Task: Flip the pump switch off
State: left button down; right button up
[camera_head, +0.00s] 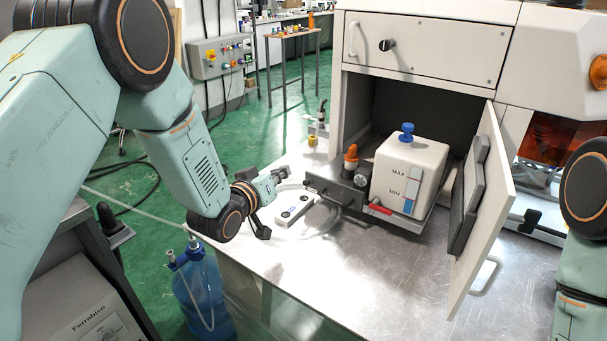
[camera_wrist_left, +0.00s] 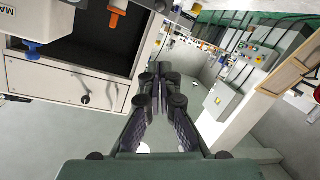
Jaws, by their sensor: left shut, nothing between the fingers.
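A small white box (camera_head: 294,208) with dark round marks on top lies on the metal bench, left of the open cabinet. It may carry the pump switch; I cannot make out a lever or its position. My left gripper (camera_head: 280,178) is just behind and left of this box, apart from it as far as I can tell. In the left wrist view its dark fingers (camera_wrist_left: 160,77) meet at the tips, shut and empty. I cannot pick out the white box in the wrist view. My right gripper is out of view; only part of that arm shows at the right edge.
A white tank (camera_head: 410,170) with a blue knob stands on a dark drawer tray (camera_head: 335,192) in the cabinet. The open cabinet door (camera_head: 488,210) juts forward on the right. A blue bottle (camera_head: 200,290) stands below the bench. The bench front (camera_head: 370,285) is clear.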

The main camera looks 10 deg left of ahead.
aim_at(308, 183)
pick_arm(q)
jog(key=w+d+f+b, duration=0.1)
jog(key=w+d+f, duration=0.2)
jog(key=w+f, duration=0.2)
jog(key=shift+w, duration=0.85)
jog(key=shift+w+f, duration=0.1)
dwell(0.4)
dwell(0.3)
